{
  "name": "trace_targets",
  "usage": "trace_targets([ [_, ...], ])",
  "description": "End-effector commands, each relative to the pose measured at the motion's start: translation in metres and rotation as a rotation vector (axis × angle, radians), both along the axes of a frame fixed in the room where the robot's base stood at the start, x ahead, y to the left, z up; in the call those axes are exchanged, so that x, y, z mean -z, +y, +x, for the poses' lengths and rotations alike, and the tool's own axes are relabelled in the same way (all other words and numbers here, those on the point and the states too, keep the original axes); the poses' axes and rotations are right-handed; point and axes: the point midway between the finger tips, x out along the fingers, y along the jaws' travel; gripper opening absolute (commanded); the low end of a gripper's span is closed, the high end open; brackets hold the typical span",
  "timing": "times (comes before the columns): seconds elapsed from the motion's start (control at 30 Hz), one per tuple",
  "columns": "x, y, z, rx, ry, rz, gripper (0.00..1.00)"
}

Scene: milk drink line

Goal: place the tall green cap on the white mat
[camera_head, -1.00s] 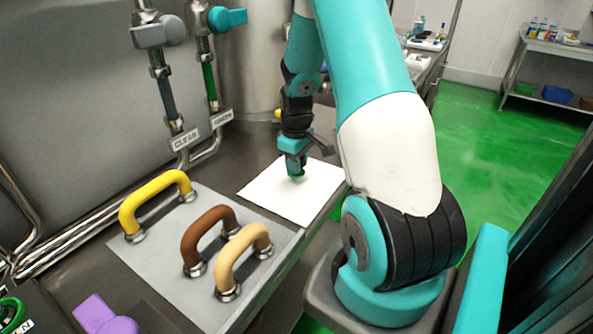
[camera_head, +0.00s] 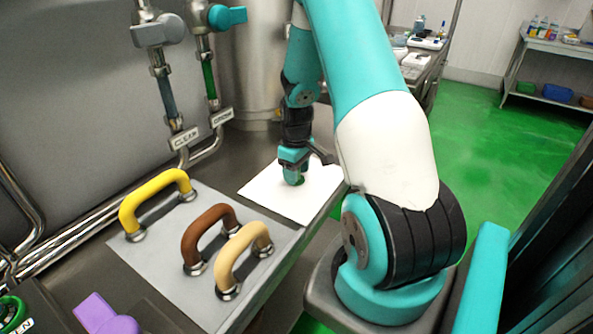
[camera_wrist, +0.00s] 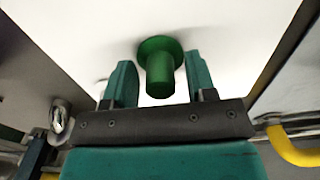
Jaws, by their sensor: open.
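The tall green cap (camera_wrist: 160,68) shows in the wrist view as a green cylinder with a wide flange. It is on the white mat (camera_wrist: 225,30), between the two teal fingers. My gripper (camera_wrist: 155,85) is open, with a gap between each finger and the cap. In the head view my gripper (camera_head: 293,178) is low over the white mat (camera_head: 262,190). Only a small bit of the green cap (camera_head: 301,181) shows there, below the fingers; the gripper hides the rest.
A grey plate (camera_head: 180,262) with yellow (camera_head: 152,196), brown (camera_head: 207,236) and tan (camera_head: 243,254) handles lies left of the mat. Pipes with valves and labels stand behind. The counter's front edge runs close to the mat's right side.

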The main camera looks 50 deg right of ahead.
Motion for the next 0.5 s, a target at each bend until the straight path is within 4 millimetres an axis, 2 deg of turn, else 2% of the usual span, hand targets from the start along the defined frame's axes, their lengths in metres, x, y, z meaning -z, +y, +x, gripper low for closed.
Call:
trace_targets([
  [0.17, -0.022, -0.001, 0.001, 0.000, -0.005, -0.004, 0.51],
  [0.5, -0.095, 0.000, 0.001, 0.000, -0.005, -0.004, 0.51],
])
